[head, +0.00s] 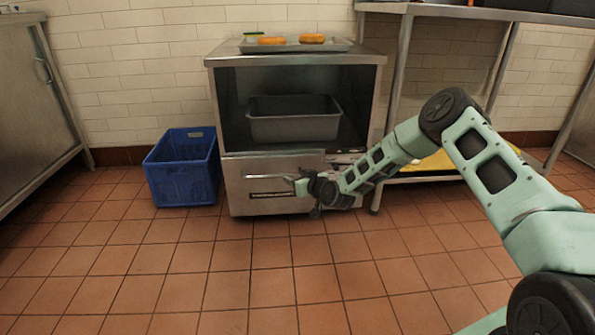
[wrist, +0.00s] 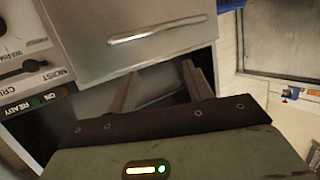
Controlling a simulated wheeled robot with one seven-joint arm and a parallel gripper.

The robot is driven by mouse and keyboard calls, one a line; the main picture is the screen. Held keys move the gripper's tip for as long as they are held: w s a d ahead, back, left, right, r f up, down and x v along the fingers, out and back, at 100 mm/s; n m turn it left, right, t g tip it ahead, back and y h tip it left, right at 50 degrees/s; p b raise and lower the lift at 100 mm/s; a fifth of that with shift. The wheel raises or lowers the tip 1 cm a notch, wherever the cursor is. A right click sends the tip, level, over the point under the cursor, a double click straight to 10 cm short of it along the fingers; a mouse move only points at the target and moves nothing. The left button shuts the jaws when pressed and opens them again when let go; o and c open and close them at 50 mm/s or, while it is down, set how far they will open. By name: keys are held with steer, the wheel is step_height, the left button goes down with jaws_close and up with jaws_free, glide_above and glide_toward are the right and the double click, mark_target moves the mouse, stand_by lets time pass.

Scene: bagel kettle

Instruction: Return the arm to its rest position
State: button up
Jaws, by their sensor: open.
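My mint-green arm reaches in from the right of the head view. My gripper (head: 300,187) is low, in front of the lower drawer front (head: 266,184) of the steel cabinet. In the wrist view both fingers of my gripper (wrist: 160,85) stand apart with nothing between them. The drawer front with its bar handle (wrist: 147,35) fills the upper part of that view. I cannot tell whether the fingers touch the cabinet.
The steel cabinet (head: 214,110) has an open upper bay holding a grey pan (head: 293,127). A blue crate (head: 183,170) stands left, a steel shelf (head: 396,75) right. Floor in front is clear.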

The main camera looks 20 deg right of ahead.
steer(key=shift+a+r, duration=0.25)
steer(key=shift+r, duration=0.05)
steer(key=s+a+r+n+g+y+p, duration=0.1)
steer(key=s+a+r+n+g, duration=0.15)
steer(key=s+a+r, duration=0.35)
steer(key=s+a+r+n+g+y+p, duration=0.1)
steer(key=s+a+r+g+y, duration=0.15)
steer(key=a, duration=0.55)
steer(key=s+a+r+n+g+h+p, duration=0.15)
steer(key=s+a+r+g, duration=0.4)
steer(key=s, duration=0.65)
steer(key=s+d+r+g+h+p, duration=0.15)
steer(key=s+r, duration=0.35)
steer(key=s, duration=0.6)
steer(key=s+d+r+g+h+p, duration=0.15)
steer(key=s+r, duration=0.25)
steer(key=s, duration=0.7)
steer(key=s+d+r+g+h+p, duration=0.15)
steer(key=s+r, duration=0.35)
steer(key=s, duration=0.6)
step_height(320, 180, up, 37)
steer(key=p, duration=3.7)
steer(key=shift+s+d+r+n+p, duration=0.2)
steer(key=shift+d+n+p, duration=0.1)
steer(key=shift+d+p, duration=0.1)
